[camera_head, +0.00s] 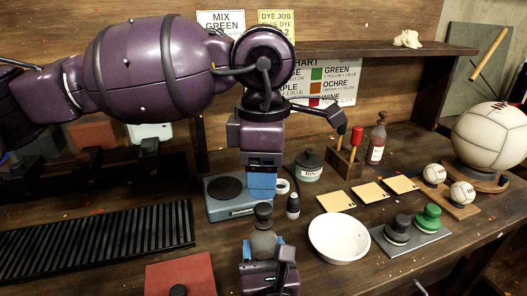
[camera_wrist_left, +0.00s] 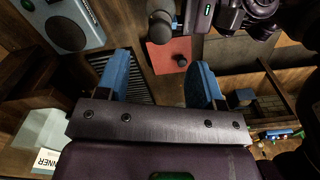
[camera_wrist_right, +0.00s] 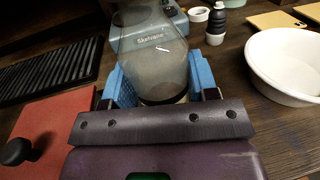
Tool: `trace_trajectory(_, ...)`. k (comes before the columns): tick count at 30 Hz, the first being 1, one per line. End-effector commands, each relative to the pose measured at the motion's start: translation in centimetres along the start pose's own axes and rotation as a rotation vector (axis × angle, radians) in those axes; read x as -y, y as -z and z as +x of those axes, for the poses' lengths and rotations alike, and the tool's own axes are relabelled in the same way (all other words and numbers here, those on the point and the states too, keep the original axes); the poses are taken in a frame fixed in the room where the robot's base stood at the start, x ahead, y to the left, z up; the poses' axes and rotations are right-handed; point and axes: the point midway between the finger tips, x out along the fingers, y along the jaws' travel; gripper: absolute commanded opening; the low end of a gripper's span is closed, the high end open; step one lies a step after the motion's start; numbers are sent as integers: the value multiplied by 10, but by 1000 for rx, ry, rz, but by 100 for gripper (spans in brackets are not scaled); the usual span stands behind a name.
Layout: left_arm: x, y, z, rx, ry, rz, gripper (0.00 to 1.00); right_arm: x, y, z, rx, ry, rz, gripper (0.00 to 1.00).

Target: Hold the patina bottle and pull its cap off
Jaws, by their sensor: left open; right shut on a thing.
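The patina bottle (camera_head: 263,243) is a grey, see-through, round bottle with a dark cap (camera_head: 264,212), upright near the front middle in the head view. My right gripper (camera_head: 266,262) is shut on its body. The right wrist view shows the bottle (camera_wrist_right: 155,60) between the blue pads, with dark contents low inside. My left gripper (camera_head: 262,192) is open and empty, above and behind the bottle. In the left wrist view its blue pads stand wide apart, and the dark cap (camera_wrist_left: 160,20) shows beyond them near the top edge.
A blue-grey scale (camera_head: 225,207) stands behind the bottle, with a small dark bottle (camera_head: 293,206) to its right. A white bowl (camera_head: 340,248) is at right. A large leather ball (camera_head: 490,135) stands far right.

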Motion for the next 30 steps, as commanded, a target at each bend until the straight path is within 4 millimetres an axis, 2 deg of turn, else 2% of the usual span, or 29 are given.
trace_trajectory(9,1,0,51,-1,3,-1,61,0,0,0,0,0,0,11)
trace_trajectory(15,0,0,73,0,1,-2,61,0,0,0,0,0,0,11)
trace_trajectory(21,0,0,82,-1,1,-1,61,0,0,0,0,0,0,11)
trace_trajectory(29,0,0,83,0,0,-1,61,0,0,0,0,0,0,11)
trace_trajectory(30,0,0,83,0,0,-1,56,0,0,0,0,0,0,11)
